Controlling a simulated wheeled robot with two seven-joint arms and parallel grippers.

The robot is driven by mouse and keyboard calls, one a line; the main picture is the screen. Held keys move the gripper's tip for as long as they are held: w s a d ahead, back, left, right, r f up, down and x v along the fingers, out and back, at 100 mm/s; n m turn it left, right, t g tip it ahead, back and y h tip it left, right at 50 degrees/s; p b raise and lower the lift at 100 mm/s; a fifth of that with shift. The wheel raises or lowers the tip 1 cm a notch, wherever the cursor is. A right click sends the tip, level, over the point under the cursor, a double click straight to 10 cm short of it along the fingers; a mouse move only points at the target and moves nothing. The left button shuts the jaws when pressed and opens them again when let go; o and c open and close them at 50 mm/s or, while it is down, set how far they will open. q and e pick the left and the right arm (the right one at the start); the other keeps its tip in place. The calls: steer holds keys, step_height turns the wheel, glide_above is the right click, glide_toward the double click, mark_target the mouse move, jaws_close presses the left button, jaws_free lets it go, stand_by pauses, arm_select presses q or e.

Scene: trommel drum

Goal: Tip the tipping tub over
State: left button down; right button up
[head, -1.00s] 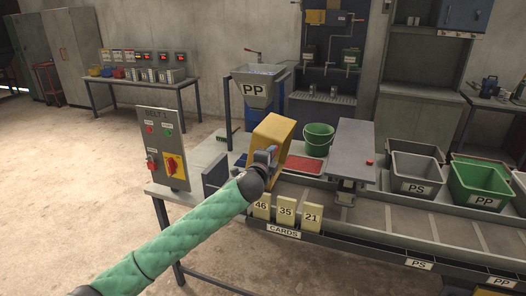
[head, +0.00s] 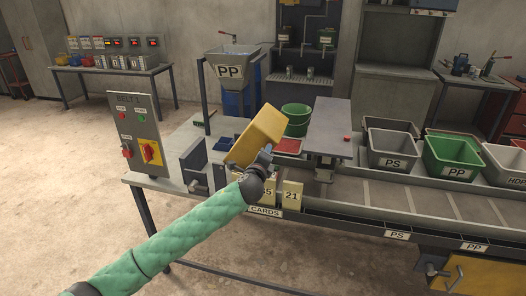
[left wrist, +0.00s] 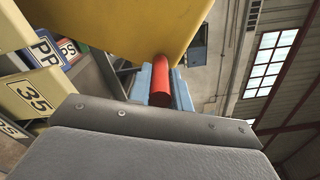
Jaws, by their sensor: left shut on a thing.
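The yellow tipping tub (head: 257,137) stands tilted at the left end of the bench, behind the number cards. In the left wrist view its yellow wall (left wrist: 120,22) fills the top. My left gripper (head: 266,156) is at the tub's near right side. In the left wrist view the gripper (left wrist: 160,85) is shut on a red bar-like handle (left wrist: 160,84) just below the tub wall. The inside of the tub and its pivot are hidden from me. My right gripper is not in view.
A grey raised plate (head: 328,127) is to the right. The belt control box (head: 138,133) stands to the left. Cards (head: 292,194) stand close to my left wrist.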

arm_select(q)
steer(key=shift+f, duration=0.1)
steer(key=shift+s+d+f, duration=0.1)
steer(key=shift+f, duration=0.15)
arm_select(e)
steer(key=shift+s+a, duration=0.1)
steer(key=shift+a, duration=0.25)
arm_select(q)
steer(key=c, duration=1.3)
jaws_free()
steer(key=shift+r, duration=0.1)
steer(key=shift+s, duration=0.3)
steer(key=b+v, duration=0.2)
steer(key=v, duration=0.5)
steer(key=shift+b, duration=0.4)
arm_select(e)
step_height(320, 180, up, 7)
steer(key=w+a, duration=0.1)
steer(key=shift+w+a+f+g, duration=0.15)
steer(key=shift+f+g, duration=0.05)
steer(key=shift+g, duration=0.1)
